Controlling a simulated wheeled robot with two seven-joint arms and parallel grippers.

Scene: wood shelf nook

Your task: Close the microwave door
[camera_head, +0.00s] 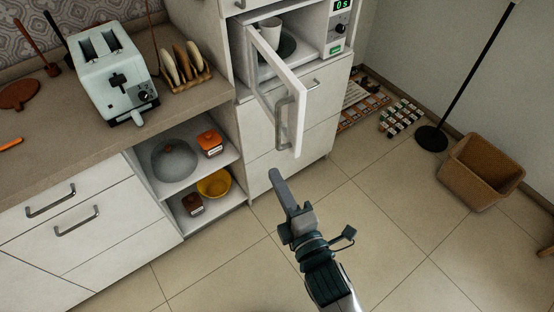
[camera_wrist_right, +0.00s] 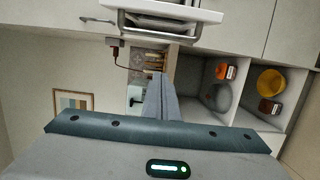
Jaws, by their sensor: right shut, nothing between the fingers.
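The white microwave (camera_head: 340,37) sits in the upper cabinet nook, with a green display at its right side. Its door (camera_head: 293,85) stands open, swung out toward me, with a metal handle (camera_head: 284,123) on it. In the right wrist view the shut fingers (camera_wrist_right: 161,98) point ahead, and the door's handle (camera_wrist_right: 160,24) shows at the top. My left gripper is not in view.
A toaster (camera_head: 112,80) and a toast rack (camera_head: 185,76) stand on the left counter (camera_head: 60,110). Open shelves below hold a grey dome (camera_head: 174,160) and a yellow bowl (camera_head: 214,184). A brown bin (camera_head: 478,170) and a pole stand at right.

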